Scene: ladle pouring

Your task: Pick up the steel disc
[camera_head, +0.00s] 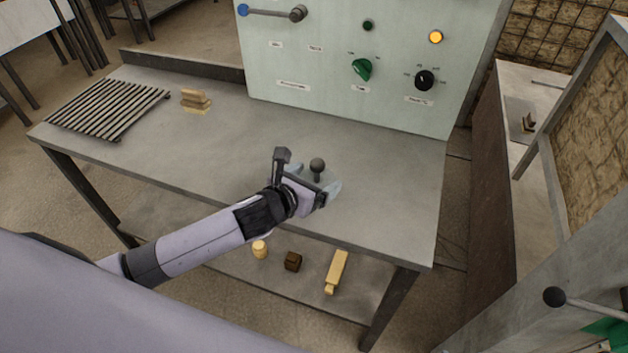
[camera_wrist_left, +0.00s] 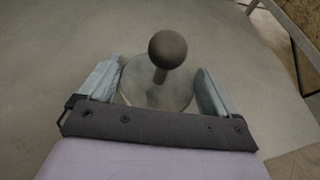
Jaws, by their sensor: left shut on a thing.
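The steel disc is a flat round grey plate with a dark ball knob on a short stem. In the head view its knob (camera_head: 317,165) shows above the table, right at my left gripper (camera_head: 329,188). In the left wrist view the disc (camera_wrist_left: 150,92) lies between the two fingers of my left gripper (camera_wrist_left: 158,88), which are shut on its rim from both sides. The knob (camera_wrist_left: 168,50) stands up between the fingers. I cannot tell whether the disc touches the table. My right gripper is in neither view.
The grey table (camera_head: 230,135) is mostly bare around the gripper. A slatted rack (camera_head: 108,108) and a small wooden block (camera_head: 196,99) lie at its left. A pale green panel (camera_head: 340,70) with knobs rises at the back. Small blocks (camera_head: 293,261) lie on the lower shelf.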

